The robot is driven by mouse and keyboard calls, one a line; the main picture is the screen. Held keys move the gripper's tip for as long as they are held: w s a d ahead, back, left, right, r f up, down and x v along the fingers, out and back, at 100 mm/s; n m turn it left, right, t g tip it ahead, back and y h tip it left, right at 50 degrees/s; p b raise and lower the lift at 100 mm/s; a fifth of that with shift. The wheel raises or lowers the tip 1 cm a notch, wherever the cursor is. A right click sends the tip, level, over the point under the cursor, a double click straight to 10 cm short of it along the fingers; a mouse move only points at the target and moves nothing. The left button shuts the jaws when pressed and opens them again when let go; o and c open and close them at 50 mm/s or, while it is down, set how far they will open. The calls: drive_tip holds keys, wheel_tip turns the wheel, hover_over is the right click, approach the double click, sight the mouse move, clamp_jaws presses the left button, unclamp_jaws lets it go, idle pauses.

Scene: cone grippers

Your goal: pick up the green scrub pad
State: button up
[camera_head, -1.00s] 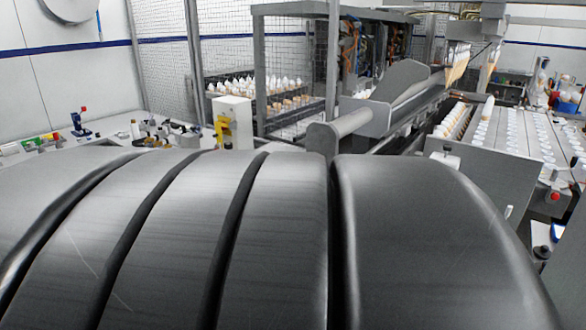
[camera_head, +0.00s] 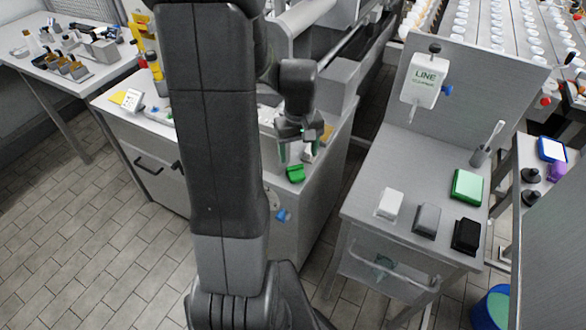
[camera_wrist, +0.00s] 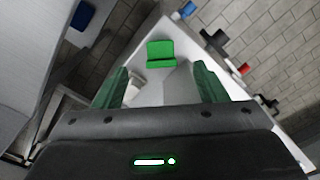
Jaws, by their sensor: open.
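A small green block (camera_head: 295,173), which looks like the green scrub pad, sits at the near corner of the grey cabinet top. It also shows in the wrist view as a green block (camera_wrist: 160,52) near the edge of a pale surface. My gripper (camera_head: 299,153) hangs just above and behind it in the head view. In the wrist view my gripper (camera_wrist: 160,82) has its green-lined fingers apart, with the block beyond the tips and nothing held. A second, flatter green item (camera_head: 467,187) lies on the right-hand table, so I cannot be fully sure which is the pad.
The right-hand table (camera_head: 405,168) also bears a white block (camera_head: 389,204), a grey block (camera_head: 427,220), a black block (camera_head: 466,236) and a brush in a holder (camera_head: 481,153). A back panel (camera_head: 496,80) stands behind them. Tiled floor (camera_head: 70,225) is open at left.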

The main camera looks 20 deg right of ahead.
sight(298, 176)
drive_tip(key=shift+w+f, duration=0.1)
drive_tip(key=shift+f, duration=4.65)
drive_tip(key=c, duration=1.1)
drive_tip(key=shift+c, duration=0.2)
drive_tip(key=shift+r, duration=0.1)
wheel_tip(298, 176, up, 28)
